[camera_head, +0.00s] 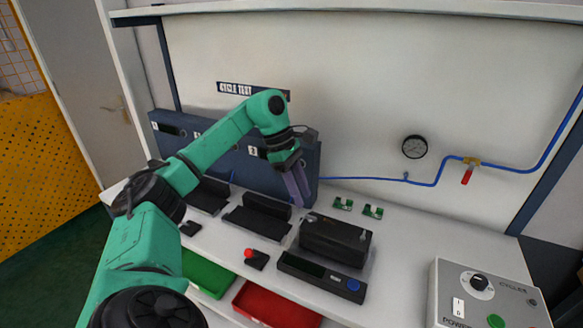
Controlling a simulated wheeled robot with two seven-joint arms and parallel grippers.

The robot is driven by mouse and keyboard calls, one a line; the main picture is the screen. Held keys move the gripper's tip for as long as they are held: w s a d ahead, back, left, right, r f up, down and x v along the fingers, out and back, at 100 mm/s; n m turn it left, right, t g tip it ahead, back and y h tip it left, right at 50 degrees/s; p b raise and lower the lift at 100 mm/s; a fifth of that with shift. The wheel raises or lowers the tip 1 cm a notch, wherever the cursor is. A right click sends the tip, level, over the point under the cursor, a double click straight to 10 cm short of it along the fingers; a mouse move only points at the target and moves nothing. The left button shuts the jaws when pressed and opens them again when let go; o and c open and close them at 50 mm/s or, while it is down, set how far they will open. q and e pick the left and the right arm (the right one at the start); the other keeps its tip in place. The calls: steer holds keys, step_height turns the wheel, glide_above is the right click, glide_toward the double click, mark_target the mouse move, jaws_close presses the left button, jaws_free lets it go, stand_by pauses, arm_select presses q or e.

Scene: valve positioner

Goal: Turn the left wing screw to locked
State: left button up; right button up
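My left gripper (298,190) reaches in from the left. Its purple-grey fingers point down above the back of the bench, in front of the blue-grey panel and behind the dark box. The fingers look close together, but the view does not show whether they are apart or shut. A dark box-shaped unit (335,239), perhaps the valve positioner, sits on the bench just right of and nearer than the fingertips. My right gripper is not in view.
Black cradles (258,216) stand left of the box. A dark console with a blue button (353,285) and a red-button box (256,259) are in front. Green (207,273) and red bins (276,306) sit below. A grey control box (487,295) is at right; bench between is clear.

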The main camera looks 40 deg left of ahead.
arm_select(q)
steer(key=p+v, duration=0.2)
steer(key=v, duration=0.7)
steer(key=shift+r, duration=0.1)
